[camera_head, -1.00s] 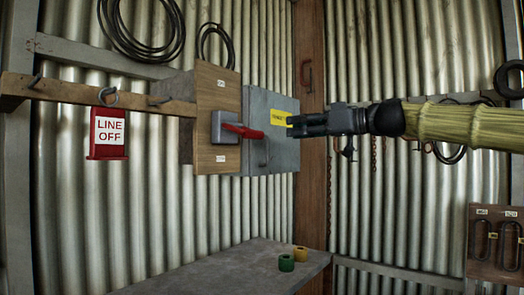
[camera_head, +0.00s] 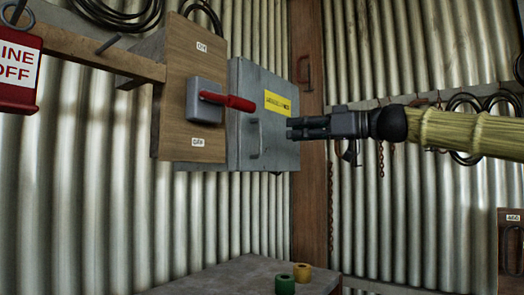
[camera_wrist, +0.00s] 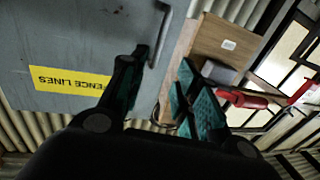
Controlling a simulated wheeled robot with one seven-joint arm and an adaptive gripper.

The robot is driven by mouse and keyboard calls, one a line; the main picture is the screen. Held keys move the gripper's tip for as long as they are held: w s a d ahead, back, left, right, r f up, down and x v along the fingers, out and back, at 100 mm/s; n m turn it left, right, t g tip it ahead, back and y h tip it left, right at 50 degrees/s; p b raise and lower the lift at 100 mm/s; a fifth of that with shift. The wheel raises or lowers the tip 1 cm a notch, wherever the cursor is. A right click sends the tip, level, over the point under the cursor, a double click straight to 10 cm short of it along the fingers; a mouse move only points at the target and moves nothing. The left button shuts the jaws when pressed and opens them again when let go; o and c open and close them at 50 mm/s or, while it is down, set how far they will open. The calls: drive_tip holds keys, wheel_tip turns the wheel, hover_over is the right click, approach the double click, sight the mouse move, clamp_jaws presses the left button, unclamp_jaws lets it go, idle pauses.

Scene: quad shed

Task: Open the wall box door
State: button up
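The grey wall box (camera_head: 285,105) hangs on the corrugated wall, its door looking shut. Its door has a yellow label (camera_head: 278,103) reading "FENCE LINES" in the wrist view (camera_wrist: 70,82). A grey bar handle (camera_head: 255,139) stands on the door's left side; it also shows in the wrist view (camera_wrist: 161,36). My gripper (camera_head: 291,128) is in front of the door, to the right of the handle in the head view. In the wrist view its two fingers (camera_wrist: 164,62) are spread apart, with the handle just beyond the tips. Nothing is held, and contact with the handle is not visible.
A wooden panel with a red-levered switch (camera_head: 228,101) is left of the box. A red "LINE OFF" tag (camera_head: 18,68) hangs farther left. A bench (camera_head: 225,278) with a green roll (camera_head: 285,284) and a yellow roll (camera_head: 302,272) is below. Space beneath the box is clear.

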sight(261, 151)
drive_tip(key=p+x, duration=0.1)
drive_tip(key=x, duration=0.2)
drive_tip(key=p+x, duration=0.1)
drive_tip(key=x, duration=0.3)
drive_tip(key=f+p+x, duration=0.1)
drive_tip(key=x, duration=0.3)
drive_tip(key=shift+w+d, duration=0.1)
drive_tip(key=shift+w, duration=0.2)
drive_tip(key=shift+r, duration=0.1)
drive_tip(key=shift+c, duration=0.5)
clamp_jaws()
